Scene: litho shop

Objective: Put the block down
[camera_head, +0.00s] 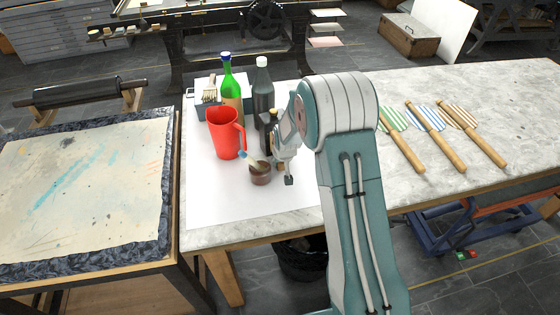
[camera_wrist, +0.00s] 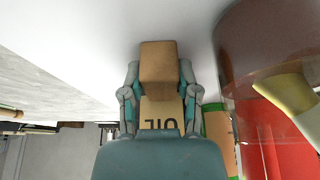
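The tan block (camera_wrist: 158,65) sits between the two fingers of my gripper (camera_wrist: 158,78) in the wrist view. The fingers press against its two sides. In the head view my gripper (camera_head: 284,168) points down over the white paper, just right of a brown cup (camera_head: 260,177). The block is mostly hidden behind my gripper there. The block is at or close above the white paper (camera_head: 225,205); I cannot tell whether it touches.
A red jug (camera_head: 223,136), a green bottle (camera_head: 230,85) and a dark bottle (camera_head: 263,88) stand behind the cup. A label shows beyond the block. Several wooden-handled tools (camera_head: 446,152) lie on the right. Paper in front is clear.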

